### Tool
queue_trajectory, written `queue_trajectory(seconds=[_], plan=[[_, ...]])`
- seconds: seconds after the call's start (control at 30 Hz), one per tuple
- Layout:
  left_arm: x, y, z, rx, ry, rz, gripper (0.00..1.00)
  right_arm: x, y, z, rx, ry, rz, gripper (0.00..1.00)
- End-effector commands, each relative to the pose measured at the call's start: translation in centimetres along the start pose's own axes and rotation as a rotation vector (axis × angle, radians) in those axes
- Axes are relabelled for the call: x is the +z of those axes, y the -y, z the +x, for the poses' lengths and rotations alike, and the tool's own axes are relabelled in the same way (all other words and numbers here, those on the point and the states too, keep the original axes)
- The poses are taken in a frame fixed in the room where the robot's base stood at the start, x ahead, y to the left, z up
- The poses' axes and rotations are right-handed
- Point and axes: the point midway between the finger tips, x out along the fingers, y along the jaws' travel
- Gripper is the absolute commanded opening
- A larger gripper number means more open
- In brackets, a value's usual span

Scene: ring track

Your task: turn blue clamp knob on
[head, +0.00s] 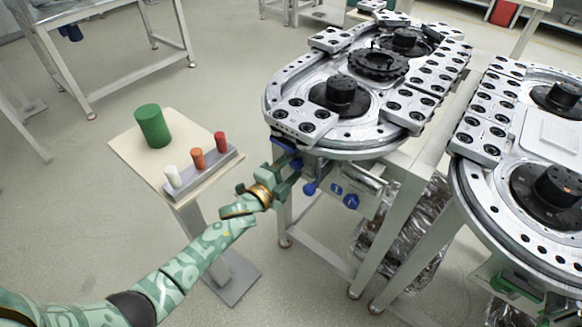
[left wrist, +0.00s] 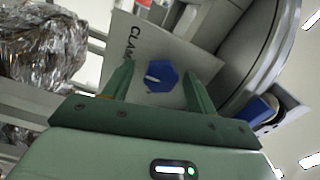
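The blue clamp knob (left wrist: 161,76) is a faceted knob with a white line. It sits on a grey panel (left wrist: 138,45) beside printed lettering that starts "CLAM", partly cut off. In the head view the blue knob (head: 310,188) is at the left part of the panel under the near end of the ring track. My left gripper (head: 291,176) is just in front of it. In the left wrist view the green fingers (left wrist: 158,69) are apart, one on each side of the knob, with gaps visible; contact does not show. My right gripper is not in view.
The ring track (head: 345,140) overhangs the panel. Another blue part (left wrist: 262,108) is right of the fingers. A small table (head: 125,147) carries a green cylinder (head: 153,126) and a grey block with white, orange and red pegs. A second ring track (head: 470,205) stands at right.

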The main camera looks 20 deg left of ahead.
Motion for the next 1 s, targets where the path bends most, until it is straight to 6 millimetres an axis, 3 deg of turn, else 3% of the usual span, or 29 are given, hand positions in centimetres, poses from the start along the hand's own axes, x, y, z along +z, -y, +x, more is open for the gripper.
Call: queue_trajectory(seconds=[0.13,0.27,0.7,0.83,1.0], plan=[[0.0,0.1,-0.2,-0.002,0.0,-0.001,0.57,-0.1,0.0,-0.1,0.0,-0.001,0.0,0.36],[-0.1,0.2,-1.7,-0.001,0.0,-0.001,0.57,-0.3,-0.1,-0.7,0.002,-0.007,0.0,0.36],[-0.1,0.2,-12.9,0.001,0.001,0.0,0.57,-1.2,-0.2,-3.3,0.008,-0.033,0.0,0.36],[0.0,0.1,-15.0,0.001,0.001,-0.001,0.57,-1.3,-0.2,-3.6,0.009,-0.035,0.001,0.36],[0.0,0.1,-16.2,-0.001,0.0,0.0,0.57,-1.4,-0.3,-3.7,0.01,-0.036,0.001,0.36]])
